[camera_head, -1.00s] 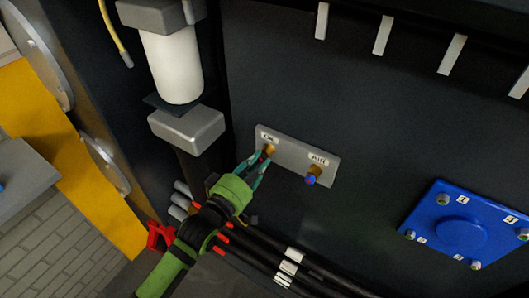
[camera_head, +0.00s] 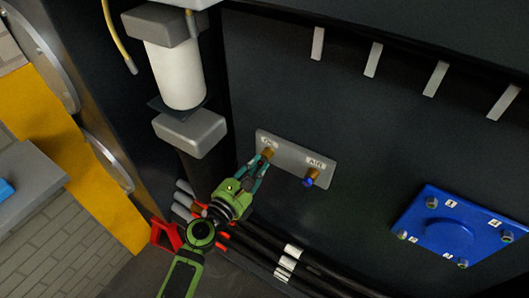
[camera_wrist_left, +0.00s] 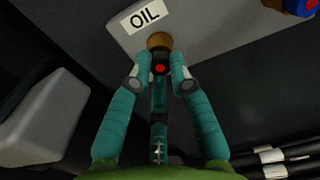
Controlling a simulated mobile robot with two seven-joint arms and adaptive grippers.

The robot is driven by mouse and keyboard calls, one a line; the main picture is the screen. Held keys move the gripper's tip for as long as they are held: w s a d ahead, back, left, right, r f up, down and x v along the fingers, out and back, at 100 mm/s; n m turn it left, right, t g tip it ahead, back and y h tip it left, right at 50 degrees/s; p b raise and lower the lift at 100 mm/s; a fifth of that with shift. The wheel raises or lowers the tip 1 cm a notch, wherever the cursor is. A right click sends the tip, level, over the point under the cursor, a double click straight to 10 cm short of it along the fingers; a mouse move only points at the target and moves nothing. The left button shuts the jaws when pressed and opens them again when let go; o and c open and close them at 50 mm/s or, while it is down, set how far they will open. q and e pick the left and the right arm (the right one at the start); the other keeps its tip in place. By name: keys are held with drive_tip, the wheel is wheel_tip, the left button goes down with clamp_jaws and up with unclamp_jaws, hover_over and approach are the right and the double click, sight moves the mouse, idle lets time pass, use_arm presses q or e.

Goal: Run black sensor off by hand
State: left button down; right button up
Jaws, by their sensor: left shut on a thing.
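The black sensor (camera_wrist_left: 160,72), with a red dot on its end, sits at the brass fitting (camera_wrist_left: 159,41) under the OIL label (camera_wrist_left: 145,16). My left gripper (camera_wrist_left: 160,82) has its teal fingers closed around the sensor from both sides. In the head view my left gripper (camera_head: 261,168) reaches up to the left brass fitting (camera_head: 268,153) on the grey plate (camera_head: 290,160); the sensor is mostly hidden there by the fingers. I cannot tell how far the sensor is threaded in. My right gripper is not in view.
A blue sensor (camera_head: 308,182) sits in the AIR fitting on the same plate. A white filter cylinder (camera_head: 174,75) with a grey block (camera_head: 190,133) is to the left. Black hoses (camera_head: 262,244) run below, beside a red part (camera_head: 165,236). A blue plate (camera_head: 455,225) is at right.

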use_arm(q)
drive_tip(key=shift+f+n, duration=0.1)
drive_tip(key=shift+n, duration=0.3)
drive_tip(key=c, duration=1.1)
unclamp_jaws()
drive_tip(key=shift+a, duration=0.1)
drive_tip(key=shift+o, duration=0.2)
drive_tip(key=shift+s, duration=0.1)
drive_tip(key=shift+c, duration=1.1)
drive_tip(key=shift+v, duration=1.1)
